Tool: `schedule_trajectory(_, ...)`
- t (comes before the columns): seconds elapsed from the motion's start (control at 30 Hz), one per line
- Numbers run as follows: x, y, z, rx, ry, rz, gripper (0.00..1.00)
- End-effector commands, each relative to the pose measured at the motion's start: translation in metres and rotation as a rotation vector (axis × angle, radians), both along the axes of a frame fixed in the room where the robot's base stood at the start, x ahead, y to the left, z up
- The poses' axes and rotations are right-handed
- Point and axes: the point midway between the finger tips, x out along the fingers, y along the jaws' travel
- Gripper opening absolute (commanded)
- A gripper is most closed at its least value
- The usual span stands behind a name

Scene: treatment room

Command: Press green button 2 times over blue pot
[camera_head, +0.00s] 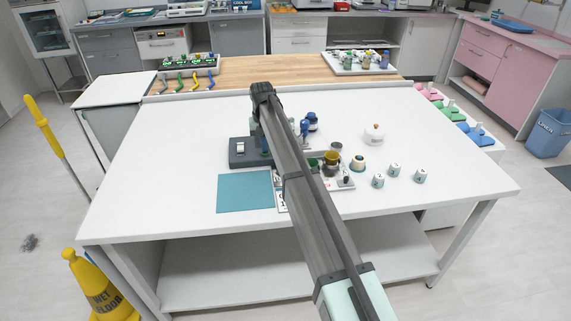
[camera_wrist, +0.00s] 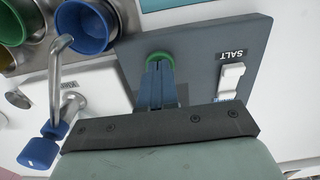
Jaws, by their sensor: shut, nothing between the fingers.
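In the wrist view, a round green button (camera_wrist: 159,54) sits on a dark grey plate (camera_wrist: 200,45). My gripper (camera_wrist: 158,68) is shut and empty, with its fingertips over the button, covering most of it. Whether the tips touch or press it, I cannot tell. A blue pot (camera_wrist: 84,27) lies at the upper left, with a curved metal spout (camera_wrist: 57,65) in front of it. In the head view, the grey plate (camera_head: 238,158) shows left of my arm. My arm hides the button, the fingertips and the blue pot there.
The plate also carries a white switch (camera_wrist: 231,78) marked SALT. A teal mat (camera_head: 245,191), white labelled jars (camera_head: 394,169) and a white lidded pot (camera_head: 374,133) are on the table.

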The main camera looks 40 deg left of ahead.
Motion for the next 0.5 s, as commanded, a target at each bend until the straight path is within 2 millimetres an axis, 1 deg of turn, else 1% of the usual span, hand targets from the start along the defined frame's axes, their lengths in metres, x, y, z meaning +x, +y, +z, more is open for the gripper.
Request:
schedule_trajectory(0.17, 0.0, 0.0, 0.001, -0.001, 0.001, 0.0, 0.0)
schedule_trajectory(0.5, 0.0, 0.0, 0.017, -0.001, 0.001, 0.0, 0.0)
